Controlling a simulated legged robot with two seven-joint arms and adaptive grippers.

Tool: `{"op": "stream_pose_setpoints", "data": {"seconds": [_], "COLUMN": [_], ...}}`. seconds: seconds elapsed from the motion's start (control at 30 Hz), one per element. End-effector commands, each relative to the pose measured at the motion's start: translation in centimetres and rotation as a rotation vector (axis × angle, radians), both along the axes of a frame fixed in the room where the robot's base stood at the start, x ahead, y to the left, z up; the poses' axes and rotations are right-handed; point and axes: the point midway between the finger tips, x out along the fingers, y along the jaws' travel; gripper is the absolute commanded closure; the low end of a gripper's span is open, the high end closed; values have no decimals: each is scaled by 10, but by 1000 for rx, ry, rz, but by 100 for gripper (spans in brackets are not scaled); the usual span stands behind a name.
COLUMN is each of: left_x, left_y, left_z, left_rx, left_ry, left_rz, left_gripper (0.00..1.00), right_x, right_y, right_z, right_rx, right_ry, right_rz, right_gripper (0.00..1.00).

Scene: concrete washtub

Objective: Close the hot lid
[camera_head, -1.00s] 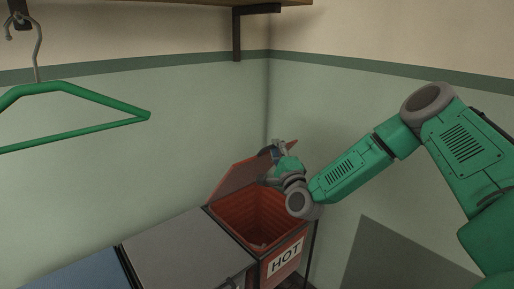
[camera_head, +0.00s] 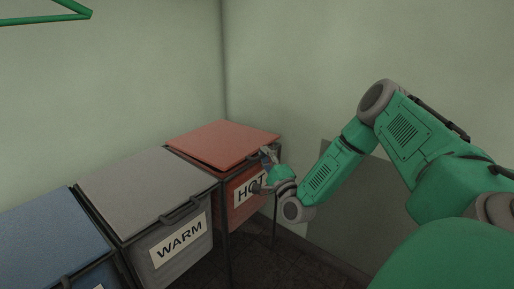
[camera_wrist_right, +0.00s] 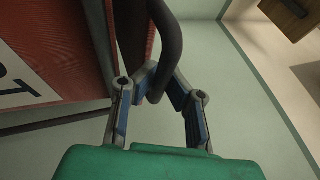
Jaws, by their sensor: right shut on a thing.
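The red hot lid (camera_head: 222,143) lies nearly flat over the top of the red bin labelled HOT (camera_head: 233,217). A narrow dark gap shows under its left front edge, so I cannot tell if it is fully seated. My right gripper (camera_head: 268,156) is at the lid's right front corner. In the right wrist view my right gripper (camera_wrist_right: 161,82) is shut on the dark curved handle (camera_wrist_right: 170,38) at the edge of the lid (camera_wrist_right: 134,32). The inside of the bin is hidden. My left gripper is not in view.
A grey bin labelled WARM (camera_head: 170,262) with its lid down stands directly left of the hot bin. A blue bin (camera_head: 45,240) stands farther left. Walls close in behind and to the right. A green hanger (camera_head: 60,14) hangs at upper left.

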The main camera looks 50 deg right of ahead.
Motion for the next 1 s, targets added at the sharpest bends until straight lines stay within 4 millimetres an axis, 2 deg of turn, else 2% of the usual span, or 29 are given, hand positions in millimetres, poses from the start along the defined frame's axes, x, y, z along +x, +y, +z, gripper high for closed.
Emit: {"op": "stream_pose_setpoints", "data": {"seconds": [0.03,0.17,0.33,0.37,0.4,0.7,0.87,1.0], "left_x": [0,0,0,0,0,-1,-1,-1], "left_y": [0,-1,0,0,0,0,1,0], "left_z": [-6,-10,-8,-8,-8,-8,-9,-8], "left_rx": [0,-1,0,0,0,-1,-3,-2], "left_ry": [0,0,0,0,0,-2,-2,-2], "left_rz": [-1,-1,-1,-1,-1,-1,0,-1], "left_gripper": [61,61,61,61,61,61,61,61], "right_x": [-3,-3,-3,-3,-2,-3,-20,-47], "right_y": [-10,-11,-11,-11,-11,-3,4,11], "right_z": [-12,-22,-17,-17,-17,-16,-24,-39], "right_rx": [-6,-3,-3,-4,-3,-5,-5,-2], "right_ry": [-16,-55,-60,-59,-60,-58,-55,-52], "right_rz": [-22,-21,-22,-22,-22,-12,-11,-12], "right_gripper": [100,100,100,84,80,80,80,80]}}
